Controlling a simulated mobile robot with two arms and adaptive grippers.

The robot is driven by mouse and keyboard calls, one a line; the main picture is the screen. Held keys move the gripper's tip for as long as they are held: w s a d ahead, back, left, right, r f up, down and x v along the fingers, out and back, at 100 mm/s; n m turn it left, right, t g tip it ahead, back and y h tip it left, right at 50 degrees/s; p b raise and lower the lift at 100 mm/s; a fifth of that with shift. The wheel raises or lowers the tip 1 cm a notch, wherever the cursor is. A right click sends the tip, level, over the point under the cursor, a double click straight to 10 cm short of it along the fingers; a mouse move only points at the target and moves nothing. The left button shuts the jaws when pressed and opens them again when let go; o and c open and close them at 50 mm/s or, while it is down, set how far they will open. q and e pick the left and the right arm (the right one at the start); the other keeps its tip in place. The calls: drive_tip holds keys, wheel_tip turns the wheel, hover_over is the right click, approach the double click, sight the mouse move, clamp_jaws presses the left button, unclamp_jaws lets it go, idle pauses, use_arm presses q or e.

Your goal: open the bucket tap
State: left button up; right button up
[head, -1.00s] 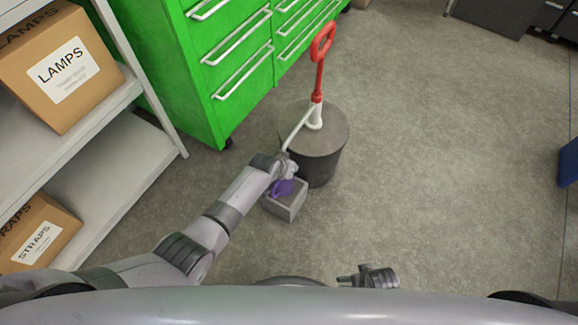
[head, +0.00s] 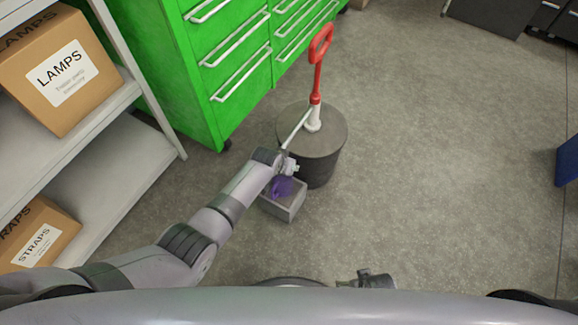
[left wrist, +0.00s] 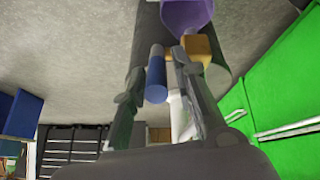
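The dark bucket (head: 325,160) stands on the floor, with a red-handled pump (head: 318,70) and a white spout (head: 294,132) on its lid. My left gripper (head: 290,168) is at the bucket's near left side and hides the tap in the head view. In the left wrist view, a brass tap body (left wrist: 197,46) and a blue handle (left wrist: 156,75) show by the bucket. The left gripper's fingers (left wrist: 158,68) are apart, with the blue handle showing between them; contact cannot be told. My right gripper (head: 350,281) is at the bottom; its fingers are too small to judge.
A purple vessel (head: 282,187) sits on a grey block (head: 287,205) below the left gripper. A green drawer cabinet (head: 185,60) is behind. A shelf (head: 100,108) with boxes (head: 60,72) is at the left.

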use_arm(q)
drive_tip(key=shift+o, duration=0.8)
drive_tip(key=shift+s, duration=0.1)
drive_tip(key=shift+d, duration=0.1)
drive_tip(key=v, duration=1.2)
